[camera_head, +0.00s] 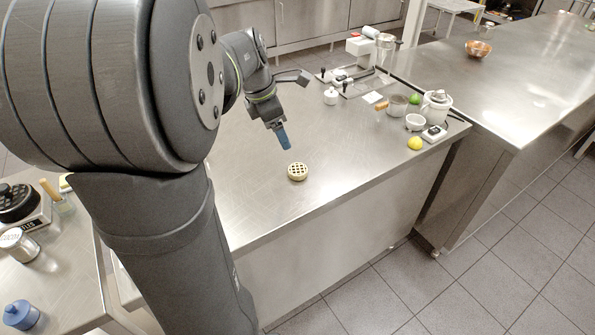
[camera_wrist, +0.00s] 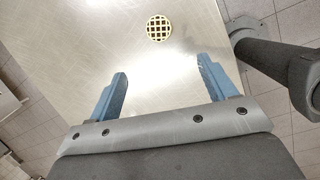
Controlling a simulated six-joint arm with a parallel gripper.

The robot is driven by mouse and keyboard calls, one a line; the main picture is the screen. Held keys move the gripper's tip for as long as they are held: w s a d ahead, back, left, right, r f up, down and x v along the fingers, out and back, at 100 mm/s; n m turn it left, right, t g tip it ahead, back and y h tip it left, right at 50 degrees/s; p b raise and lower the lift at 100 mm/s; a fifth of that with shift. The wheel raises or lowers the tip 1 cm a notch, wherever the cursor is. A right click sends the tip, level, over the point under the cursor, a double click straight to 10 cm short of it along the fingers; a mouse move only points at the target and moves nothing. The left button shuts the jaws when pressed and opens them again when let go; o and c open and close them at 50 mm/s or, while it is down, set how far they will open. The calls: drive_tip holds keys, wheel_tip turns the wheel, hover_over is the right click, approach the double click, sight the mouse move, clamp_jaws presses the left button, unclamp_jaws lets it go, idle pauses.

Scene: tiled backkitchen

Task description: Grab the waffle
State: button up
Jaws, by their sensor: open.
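The waffle (camera_head: 297,171) is a small round, pale yellow piece with a dark grid, lying flat on the steel counter (camera_head: 262,195). It also shows in the wrist view (camera_wrist: 159,28), at the top centre, beyond my fingertips. My gripper (camera_head: 285,146) hangs above the counter, a little behind and left of the waffle in the head view, apart from it. In the wrist view its two blue fingers (camera_wrist: 162,68) stand wide apart with nothing between them.
To the right on the counter stand a lemon (camera_head: 415,143), a white bowl (camera_head: 415,122), a white pot (camera_head: 436,105) and a scale (camera_head: 434,133). A small white jar (camera_head: 330,96) stands farther back. The counter around the waffle is clear; its front edge is near.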

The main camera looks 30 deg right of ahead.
drive_tip(key=a+n, duration=0.2)
drive_tip(key=n, duration=0.2)
approach(298, 169)
wheel_tip(298, 169, down, 3)
drive_tip(key=shift+f+n+h, duration=0.1)
drive_tip(key=shift+n+h, duration=0.2)
drive_tip(key=shift+h, duration=0.1)
drive_tip(key=shift+t, duration=0.3)
drive_tip(key=shift+x, duration=2.7)
drive_tip(key=shift+s+d, duration=0.1)
drive_tip(key=shift+d, duration=0.1)
drive_tip(key=c, duration=1.1)
